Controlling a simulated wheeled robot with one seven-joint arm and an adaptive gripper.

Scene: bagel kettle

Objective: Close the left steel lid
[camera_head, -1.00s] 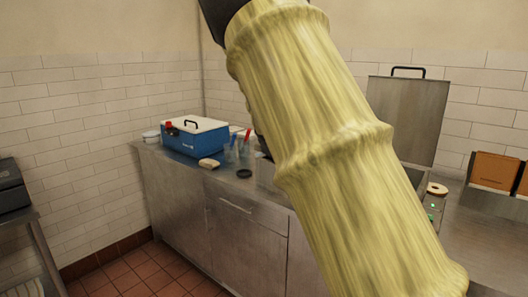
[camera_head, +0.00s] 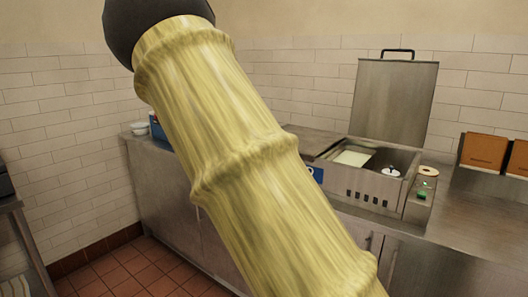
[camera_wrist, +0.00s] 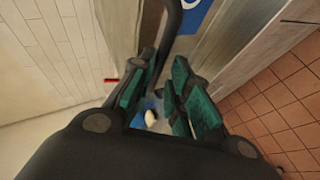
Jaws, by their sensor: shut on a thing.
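The left steel lid (camera_head: 308,141) lies about flat on the kettle's left side in the head view; my arm covers its left part. I cannot tell whether its edge sits fully down. In the wrist view my gripper (camera_wrist: 163,64) has its green-padded fingers around a dark curved bar (camera_wrist: 174,30), which looks like the lid's handle. My gripper is hidden behind my arm in the head view. The right steel lid (camera_head: 394,101) stands upright with a black handle on top. The well (camera_head: 357,158) before it is open, with pale contents on its left.
A control box (camera_head: 421,198) with green lights and a round item on top stands right of the well. Brown boxes (camera_head: 484,153) stand farther right. White bowls (camera_head: 139,128) sit on the left counter. Bare counter (camera_head: 475,222) lies at the right. Tiled floor shows in front.

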